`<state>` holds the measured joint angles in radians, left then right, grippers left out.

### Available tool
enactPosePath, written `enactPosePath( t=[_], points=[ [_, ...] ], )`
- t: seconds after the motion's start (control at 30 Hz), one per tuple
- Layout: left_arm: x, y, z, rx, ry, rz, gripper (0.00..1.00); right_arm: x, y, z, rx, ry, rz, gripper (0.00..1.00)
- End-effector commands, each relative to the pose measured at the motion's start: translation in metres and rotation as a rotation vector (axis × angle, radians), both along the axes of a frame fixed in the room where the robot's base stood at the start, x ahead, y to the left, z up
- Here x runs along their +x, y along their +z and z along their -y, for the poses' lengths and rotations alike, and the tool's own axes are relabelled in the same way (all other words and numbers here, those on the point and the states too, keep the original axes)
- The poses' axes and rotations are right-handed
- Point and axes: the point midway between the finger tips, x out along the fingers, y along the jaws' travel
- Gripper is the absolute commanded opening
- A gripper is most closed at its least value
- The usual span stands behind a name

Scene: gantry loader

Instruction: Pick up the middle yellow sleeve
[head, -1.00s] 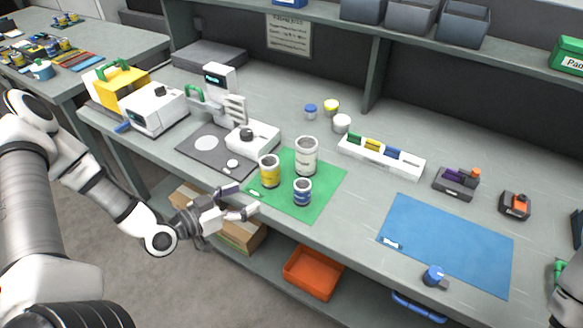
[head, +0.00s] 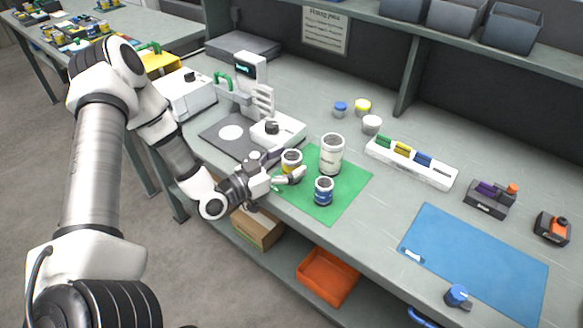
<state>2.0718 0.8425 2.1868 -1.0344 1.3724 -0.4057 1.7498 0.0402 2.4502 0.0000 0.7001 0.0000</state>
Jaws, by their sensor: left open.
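The yellow sleeve (head: 291,158) stands upright on the green mat (head: 335,205), between the white scale-like device and the taller white sleeve (head: 331,154). A smaller blue sleeve (head: 323,191) stands in front of the white one. My left gripper (head: 290,168) is open at the yellow sleeve, with one finger in front of it hiding its lower part. The other finger is by its left side. I cannot tell whether the fingers touch it. The right gripper is out of view.
A white device (head: 277,131) stands close behind my left gripper. A white rack (head: 411,163) with coloured pieces and a blue mat (head: 475,255) lie to the right. Small lidded pots (head: 362,106) stand behind. An orange bin (head: 328,276) is below the bench.

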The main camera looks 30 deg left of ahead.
Motion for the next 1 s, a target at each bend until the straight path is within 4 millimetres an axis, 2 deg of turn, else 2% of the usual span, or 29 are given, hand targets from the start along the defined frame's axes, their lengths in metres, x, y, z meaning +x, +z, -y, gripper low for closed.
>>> enactPosePath(
  t=[0.03, 0.23, 0.63, 0.77, 0.87, 1.0],
  points=[
    [0.0, 0.0, 0.0, 0.0, 0.0, 0.0, 0.73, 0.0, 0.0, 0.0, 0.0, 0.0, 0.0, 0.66],
    [0.0, 0.0, 0.0, 0.0, 0.0, -0.001, 0.02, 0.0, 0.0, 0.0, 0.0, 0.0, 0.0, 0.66],
    [0.0, 0.005, 0.0, 0.0, 0.001, 0.001, 0.0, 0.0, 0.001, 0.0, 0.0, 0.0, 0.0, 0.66],
    [0.0, 0.02, -0.001, -0.002, 0.002, 0.002, 0.0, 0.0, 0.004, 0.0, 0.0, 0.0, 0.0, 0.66],
    [0.0, 0.04, -0.001, -0.003, 0.003, 0.006, 0.0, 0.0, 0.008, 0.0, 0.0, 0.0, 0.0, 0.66],
    [-0.024, 0.043, -0.013, -0.01, 0.01, 0.0, 0.0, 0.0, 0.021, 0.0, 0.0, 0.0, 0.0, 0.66]
  ],
)
